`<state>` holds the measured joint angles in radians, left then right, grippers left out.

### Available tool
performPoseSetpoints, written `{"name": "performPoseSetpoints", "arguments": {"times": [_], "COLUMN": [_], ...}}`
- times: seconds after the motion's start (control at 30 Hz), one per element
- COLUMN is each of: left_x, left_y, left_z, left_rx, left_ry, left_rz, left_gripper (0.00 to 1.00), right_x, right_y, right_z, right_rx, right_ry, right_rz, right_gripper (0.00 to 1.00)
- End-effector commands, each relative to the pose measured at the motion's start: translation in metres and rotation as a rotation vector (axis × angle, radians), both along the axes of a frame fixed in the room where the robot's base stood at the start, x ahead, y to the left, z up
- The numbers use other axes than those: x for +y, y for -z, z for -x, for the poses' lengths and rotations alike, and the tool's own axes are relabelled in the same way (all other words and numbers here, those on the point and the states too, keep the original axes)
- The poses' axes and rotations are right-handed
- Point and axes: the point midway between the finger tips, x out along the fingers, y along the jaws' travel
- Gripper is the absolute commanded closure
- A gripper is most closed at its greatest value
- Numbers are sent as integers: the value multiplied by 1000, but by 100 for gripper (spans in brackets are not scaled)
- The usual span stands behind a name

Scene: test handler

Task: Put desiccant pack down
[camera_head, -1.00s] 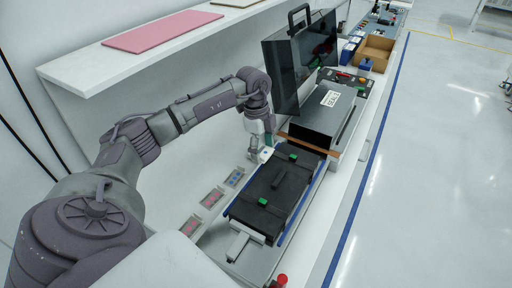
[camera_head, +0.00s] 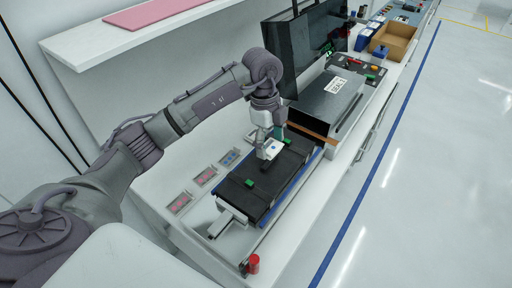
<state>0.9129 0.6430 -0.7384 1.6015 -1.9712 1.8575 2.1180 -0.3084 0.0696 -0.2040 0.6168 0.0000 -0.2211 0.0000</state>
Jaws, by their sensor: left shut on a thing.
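My left gripper (camera_head: 267,154) is shut on a small white desiccant pack (camera_head: 273,149) with a blue mark. It holds the pack over the far half of a black tray (camera_head: 238,198) with green clips. The gripper and pack hide part of the tray. I cannot tell whether the pack touches the tray. My right gripper is not in view.
A grey box with a white label (camera_head: 335,86) stands beyond the tray, with a dark screen (camera_head: 300,40) behind it. Cards (camera_head: 204,176) lie left of the tray. A red knob (camera_head: 253,264) is at the near end. A cardboard box (camera_head: 392,42) stands farther back.

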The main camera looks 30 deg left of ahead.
Motion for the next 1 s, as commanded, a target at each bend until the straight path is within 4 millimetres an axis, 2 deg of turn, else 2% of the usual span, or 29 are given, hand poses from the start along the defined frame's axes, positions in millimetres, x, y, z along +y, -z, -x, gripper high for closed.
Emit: {"name": "performPoseSetpoints", "arguments": {"times": [0.1,0.3,0.63,1.0], "left_x": [25,44,45,45], "left_y": [12,26,65,71], "left_z": [-6,-13,-12,-13], "left_rx": [3,-1,1,-1], "left_ry": [-6,0,0,1], "left_rz": [0,1,1,1], "left_gripper": [59,59,59,59], "right_x": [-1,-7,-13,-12], "right_y": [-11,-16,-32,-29], "right_z": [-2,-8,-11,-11], "right_rx": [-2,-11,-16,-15], "right_ry": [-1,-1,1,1], "right_rz": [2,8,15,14], "right_gripper": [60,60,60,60]}}
